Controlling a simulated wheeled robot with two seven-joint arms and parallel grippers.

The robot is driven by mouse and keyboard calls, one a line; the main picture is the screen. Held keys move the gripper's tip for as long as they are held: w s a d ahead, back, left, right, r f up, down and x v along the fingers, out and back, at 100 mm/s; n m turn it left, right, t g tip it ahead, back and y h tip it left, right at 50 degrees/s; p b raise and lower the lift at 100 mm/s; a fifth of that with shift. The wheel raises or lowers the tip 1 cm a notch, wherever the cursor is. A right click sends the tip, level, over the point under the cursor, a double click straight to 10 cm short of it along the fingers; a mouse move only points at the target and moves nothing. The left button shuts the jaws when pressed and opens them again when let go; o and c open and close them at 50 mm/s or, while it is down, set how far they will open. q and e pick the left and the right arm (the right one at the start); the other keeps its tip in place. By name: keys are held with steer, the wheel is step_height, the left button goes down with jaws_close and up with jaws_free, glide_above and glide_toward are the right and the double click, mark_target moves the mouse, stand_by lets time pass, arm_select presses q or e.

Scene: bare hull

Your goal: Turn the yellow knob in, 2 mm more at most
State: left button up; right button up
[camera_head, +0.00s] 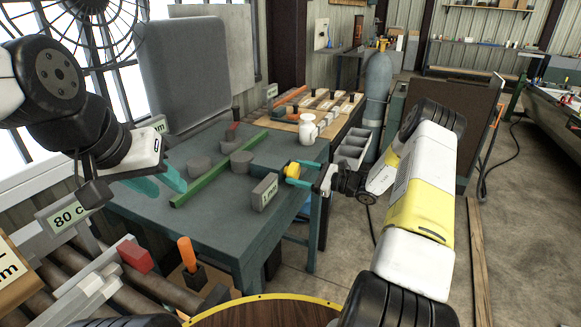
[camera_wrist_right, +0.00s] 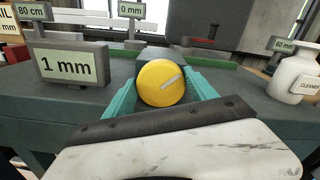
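The yellow knob (camera_head: 292,170) is at the right front edge of the blue-grey table (camera_head: 215,215). In the right wrist view the knob (camera_wrist_right: 158,84) faces me, with a pale line slanting up to the right. My right gripper (camera_head: 300,173) has its teal fingers on either side of it, seemingly touching its sides; the wrist view (camera_wrist_right: 161,88) shows this too. A sign (camera_wrist_right: 72,65) left of the knob reads "1 mm". My left gripper (camera_head: 160,182) is open and empty over the table's left side, away from the knob.
A green bar (camera_head: 222,168) and grey cylinders (camera_head: 241,161) are on the table behind the knob. A white cleanser bottle (camera_head: 306,129) stands beyond it, to the right in the wrist view. Other signs read "0 mm" (camera_wrist_right: 130,10) and "60 mm" (camera_wrist_right: 285,45). Floor to the right is mostly clear.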

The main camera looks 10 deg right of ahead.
steer(key=shift+c, duration=0.4)
steer(key=shift+d+m, duration=0.1)
steer(key=shift+m, duration=0.4)
steer(key=m, duration=0.3)
steer(key=shift+w+m, duration=0.1)
steer(key=shift+m, duration=0.3)
steer(key=m, duration=0.5)
steer(key=shift+w+d+f+m, duration=0.1)
steer(key=shift+m, duration=0.2)
steer(key=o, duration=1.3)
steer(key=shift+o, duration=0.2)
